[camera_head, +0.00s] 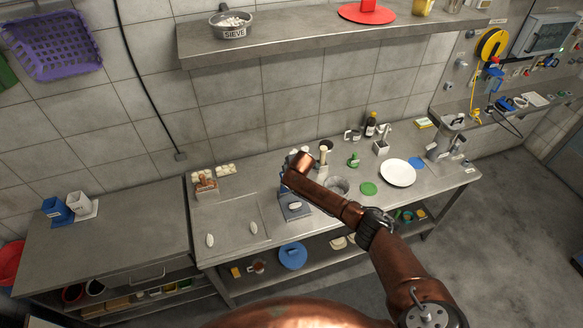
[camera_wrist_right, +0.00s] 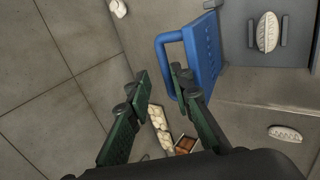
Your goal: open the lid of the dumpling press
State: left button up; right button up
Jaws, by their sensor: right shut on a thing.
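The dumpling press stands on the steel worktop, its base (camera_head: 294,214) holding a pale dumpling (camera_head: 295,206). In the right wrist view its blue lid (camera_wrist_right: 206,50) is raised off the base, so the dumpling (camera_wrist_right: 267,31) lies exposed. The lid's blue loop handle (camera_wrist_right: 161,50) reaches between the fingers of my right gripper (camera_wrist_right: 159,78), which is shut on it. In the head view my right arm crosses over the press and hides the gripper and much of the lid. My left gripper is in neither view.
Two loose dumplings (camera_head: 210,240) lie on a board left of the press. A metal bowl (camera_head: 337,187), green disc (camera_head: 369,188) and white plate (camera_head: 397,172) stand to the right. A shelf (camera_head: 330,38) runs above the worktop.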

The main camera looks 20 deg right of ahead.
jog(key=v, duration=0.8)
jog(key=shift+r, duration=0.25)
jog(key=shift+s, duration=0.1)
